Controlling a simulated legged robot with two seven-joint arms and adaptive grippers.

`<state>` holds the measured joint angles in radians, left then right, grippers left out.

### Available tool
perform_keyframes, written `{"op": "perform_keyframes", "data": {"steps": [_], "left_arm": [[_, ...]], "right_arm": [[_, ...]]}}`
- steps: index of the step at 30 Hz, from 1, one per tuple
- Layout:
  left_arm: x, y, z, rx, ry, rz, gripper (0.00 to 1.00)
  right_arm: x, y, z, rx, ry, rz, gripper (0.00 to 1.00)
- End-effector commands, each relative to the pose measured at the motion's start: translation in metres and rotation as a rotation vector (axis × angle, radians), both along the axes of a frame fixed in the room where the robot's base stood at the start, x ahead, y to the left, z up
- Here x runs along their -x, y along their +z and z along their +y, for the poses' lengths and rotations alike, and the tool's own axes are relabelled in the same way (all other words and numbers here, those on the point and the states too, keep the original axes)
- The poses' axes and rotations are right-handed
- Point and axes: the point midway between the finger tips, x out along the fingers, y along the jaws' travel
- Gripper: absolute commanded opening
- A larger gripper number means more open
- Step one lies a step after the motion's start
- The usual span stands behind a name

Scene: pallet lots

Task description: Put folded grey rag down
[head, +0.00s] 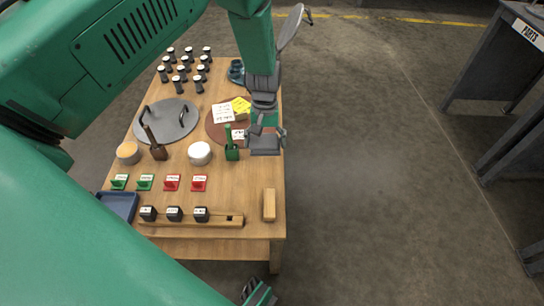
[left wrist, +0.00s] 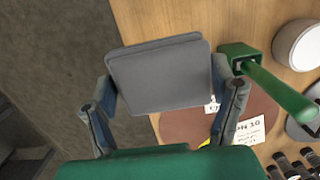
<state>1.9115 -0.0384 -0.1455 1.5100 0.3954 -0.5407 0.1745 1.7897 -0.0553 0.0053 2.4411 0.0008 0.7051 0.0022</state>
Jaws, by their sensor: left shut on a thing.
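The folded grey rag (head: 264,145) is a flat grey pad above the right edge of the wooden table (head: 235,259). My left gripper (head: 266,133) is shut on it. In the left wrist view the rag (left wrist: 160,75) spans between the two fingers of the left gripper (left wrist: 165,105). The rag hides part of the table edge beneath it, and I cannot tell whether it touches the top. A dark and green part at the bottom of the head view looks like my right gripper (head: 258,293), mostly cut off.
A green holder (head: 232,154) with an upright handle stands close left of the rag. A brown round mat (head: 216,130) bears paper notes. A white tub (head: 200,153), grey disc (head: 175,118) and wooden block (head: 269,204) stand nearby. Bare wood lies between tub and block.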

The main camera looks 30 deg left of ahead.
Motion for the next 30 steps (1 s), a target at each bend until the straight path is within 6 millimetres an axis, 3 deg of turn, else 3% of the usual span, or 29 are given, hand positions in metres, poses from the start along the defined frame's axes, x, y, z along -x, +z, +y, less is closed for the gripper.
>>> {"op": "perform_keyframes", "data": {"steps": [4,15,23,24,25,30], "left_arm": [[0.001,-0.035,-0.002,-0.001,-0.003,0.003,0.51],[0.0,-0.082,0.002,0.006,-0.002,0.002,0.51],[0.0,-0.086,0.0,0.002,-0.004,0.001,0.47],[0.0,-0.086,-0.001,0.001,-0.004,0.001,0.85],[0.0,-0.085,-0.001,0.001,-0.004,0.001,0.95],[0.0,-0.086,0.0,0.004,-0.003,0.001,0.99]], "right_arm": [[0.0,-0.016,-0.001,0.001,-0.001,0.001,0.4],[0.0,-0.033,-0.001,0.0,-0.001,0.0,0.4],[0.0,-0.034,-0.001,0.0,-0.001,0.0,0.4],[0.0,-0.033,-0.001,0.0,-0.001,0.0,0.4],[0.0,-0.033,-0.001,0.001,-0.001,0.0,0.4],[0.0,-0.033,-0.001,0.001,-0.001,0.0,0.4]]}}
